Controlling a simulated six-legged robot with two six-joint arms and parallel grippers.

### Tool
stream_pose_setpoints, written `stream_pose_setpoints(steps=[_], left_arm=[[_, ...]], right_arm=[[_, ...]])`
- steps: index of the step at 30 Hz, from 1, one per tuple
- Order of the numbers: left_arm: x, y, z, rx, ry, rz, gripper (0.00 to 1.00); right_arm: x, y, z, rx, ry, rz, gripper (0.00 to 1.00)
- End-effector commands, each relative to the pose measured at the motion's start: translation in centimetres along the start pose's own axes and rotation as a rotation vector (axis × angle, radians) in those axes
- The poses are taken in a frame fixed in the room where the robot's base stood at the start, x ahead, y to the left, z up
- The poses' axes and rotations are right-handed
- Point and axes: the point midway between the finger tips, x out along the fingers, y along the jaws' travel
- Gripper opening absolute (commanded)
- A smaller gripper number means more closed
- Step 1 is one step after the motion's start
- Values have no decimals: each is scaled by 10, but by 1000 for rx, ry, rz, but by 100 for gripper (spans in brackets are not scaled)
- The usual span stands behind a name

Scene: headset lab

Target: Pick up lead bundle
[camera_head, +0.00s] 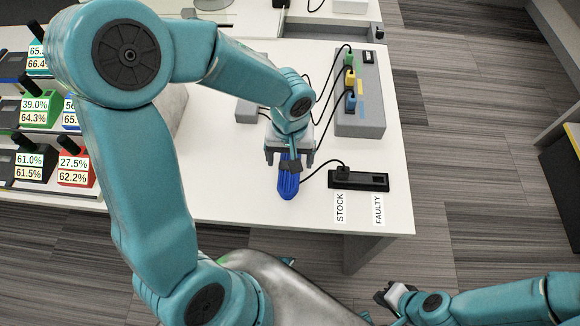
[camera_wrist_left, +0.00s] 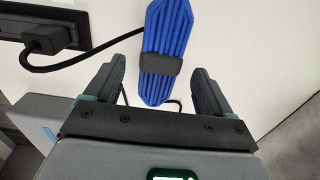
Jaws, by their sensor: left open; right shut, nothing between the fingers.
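The blue lead bundle (camera_head: 288,184), wrapped with a dark band, lies on the white table under my left gripper (camera_head: 289,160). In the left wrist view the lead bundle (camera_wrist_left: 167,40) runs between and beyond the two fingers of my left gripper (camera_wrist_left: 160,85). The fingers are open, one on each side, with gaps to the bundle. A black cable runs from the bundle to a plug in a black socket strip (camera_head: 358,180). My right gripper (camera_head: 385,296) is shut and empty at the bottom, off the table.
A grey box (camera_head: 360,110) with green, yellow and blue plugs stands at the table's right side. Labels STOCK (camera_head: 340,207) and FAULTY (camera_head: 378,209) lie at the front edge. Coloured units with percentage labels (camera_head: 40,108) stand at left. A small grey block (camera_head: 246,111) sits behind the gripper.

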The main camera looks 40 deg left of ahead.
Motion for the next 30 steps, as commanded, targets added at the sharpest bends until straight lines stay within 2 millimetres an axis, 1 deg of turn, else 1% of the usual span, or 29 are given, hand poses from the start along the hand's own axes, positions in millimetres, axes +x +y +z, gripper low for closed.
stream_pose_setpoints(steps=[1, 3, 6, 9, 14, 15, 17, 18, 20, 21, 30], left_arm=[[11, -1, 2, 0, -6, -4, 83], [23, -1, 2, 0, -5, -3, 83], [34, -1, 0, -1, -3, -2, 83], [37, 0, -1, 0, -1, 0, 83], [37, 0, -1, 0, 0, 0, 83], [37, 0, -1, 0, 0, 0, 76], [37, 0, -1, 0, 0, 0, 57], [37, 0, 0, 0, 0, 0, 44], [36, 0, 0, 0, 0, 0, 24], [36, 0, 0, 0, 0, 0, 22], [33, 0, -1, -1, 1, 0, 22]], right_arm=[[2, 0, 0, 0, 0, 0, 0], [3, 1, 0, 0, 0, 0, 0], [4, 2, 0, 0, 0, 0, 0], [4, 2, 0, 0, 0, 0, 0], [4, 2, 0, 0, 0, 0, 0], [4, 2, 0, 0, 0, 0, 0], [4, 2, 0, 0, 0, 0, 0], [4, 2, 0, 0, 0, 0, 0], [4, 2, 0, 0, 0, 0, 0], [4, 2, 0, 0, 0, 0, 0], [3, 1, 0, 0, 0, 0, 0]])
